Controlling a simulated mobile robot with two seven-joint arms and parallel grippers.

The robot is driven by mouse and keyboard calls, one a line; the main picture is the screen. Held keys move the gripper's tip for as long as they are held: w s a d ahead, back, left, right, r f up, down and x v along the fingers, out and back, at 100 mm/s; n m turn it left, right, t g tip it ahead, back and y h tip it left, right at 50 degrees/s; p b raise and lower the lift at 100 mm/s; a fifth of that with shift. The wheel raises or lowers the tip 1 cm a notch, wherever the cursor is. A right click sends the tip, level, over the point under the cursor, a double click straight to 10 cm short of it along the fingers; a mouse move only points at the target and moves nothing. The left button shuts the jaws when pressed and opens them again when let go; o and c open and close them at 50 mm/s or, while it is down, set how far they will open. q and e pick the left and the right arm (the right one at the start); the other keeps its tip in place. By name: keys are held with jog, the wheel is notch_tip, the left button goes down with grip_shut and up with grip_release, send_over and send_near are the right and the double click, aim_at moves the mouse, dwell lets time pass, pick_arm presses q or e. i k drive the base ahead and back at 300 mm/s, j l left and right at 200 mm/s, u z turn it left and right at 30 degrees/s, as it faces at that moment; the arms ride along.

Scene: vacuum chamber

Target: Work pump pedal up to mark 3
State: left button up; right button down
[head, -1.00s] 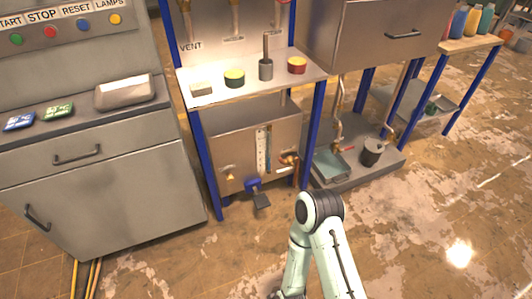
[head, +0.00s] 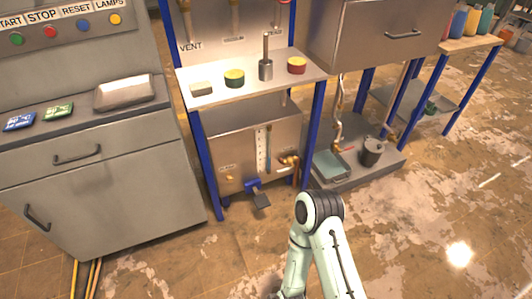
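The pump pedal (head: 261,200) is a small dark grey plate on a blue bracket (head: 252,186), low at the front of a steel pump box (head: 225,145) under the blue-legged stand. A white gauge strip (head: 262,150) with marks runs upright on the box front; its marks and level are too small to read. One of my arms, pale green with a dark joint, rises from the bottom edge, in front of and below the pedal, apart from it. Its gripper is out of frame or hidden. My other arm does not show.
A grey control cabinet (head: 100,180) stands at left, close to the stand. The stand's shelf (head: 205,98) holds small pots and a metal cylinder (head: 265,68). A low plinth (head: 365,168) with a tray (head: 332,165) and a bucket (head: 372,152) lies at right. The floor before the pedal is clear.

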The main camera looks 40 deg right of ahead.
aim_at(261, 201)
jog(key=i+l+z, duration=0.3)
jog(key=i, duration=0.5)
jog(key=i+l+z, duration=0.1)
jog(key=i+z, duration=0.2)
jog(key=i, duration=0.45)
